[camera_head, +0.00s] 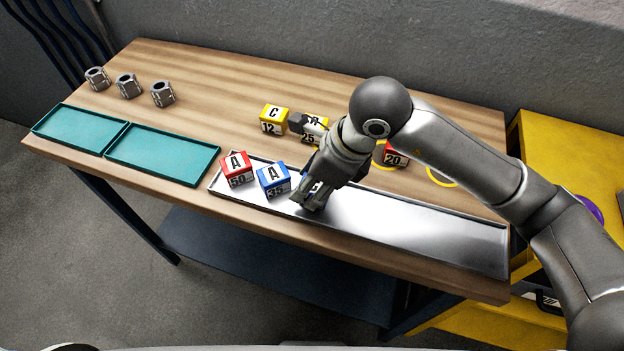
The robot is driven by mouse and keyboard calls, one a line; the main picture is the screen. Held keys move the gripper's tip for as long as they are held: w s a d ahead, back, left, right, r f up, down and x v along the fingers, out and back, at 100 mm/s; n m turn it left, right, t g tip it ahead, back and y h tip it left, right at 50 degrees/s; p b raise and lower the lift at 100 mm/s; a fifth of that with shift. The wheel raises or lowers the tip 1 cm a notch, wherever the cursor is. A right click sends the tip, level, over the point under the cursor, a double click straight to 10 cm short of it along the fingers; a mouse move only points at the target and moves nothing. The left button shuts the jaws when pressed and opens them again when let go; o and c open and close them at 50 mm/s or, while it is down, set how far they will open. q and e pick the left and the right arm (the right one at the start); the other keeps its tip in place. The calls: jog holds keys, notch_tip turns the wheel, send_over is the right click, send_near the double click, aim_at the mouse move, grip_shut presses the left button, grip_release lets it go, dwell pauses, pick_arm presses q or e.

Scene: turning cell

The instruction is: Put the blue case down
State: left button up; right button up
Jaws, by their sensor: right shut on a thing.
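My right gripper (312,195) reaches down over the silver tray (425,222) and is shut on a blue case (304,182). The gripper hides most of this case; a bit of blue and part of a letter show between the fingers. I cannot tell whether its base touches the tray. Directly to its left, another blue case (274,180) marked A 35 stands upright in the tray. Left of that stands a red case (237,170) marked A 50. My left gripper is not in view.
A yellow case (273,120) marked C 12 and another yellow case (312,132) stand behind the tray. A red case (396,157) marked 20 is partly behind my arm. Two teal trays (163,153) are empty at left; metal parts (127,86) stand behind them. The silver tray's right part is clear.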

jog(key=shift+f, duration=0.15)
jog(key=o, duration=1.1)
jog(key=shift+r, duration=0.35)
jog(key=b+v, duration=0.1)
jog(key=v, duration=1)
jog(key=shift+r, duration=0.35)
jog(key=shift+d, duration=0.1)
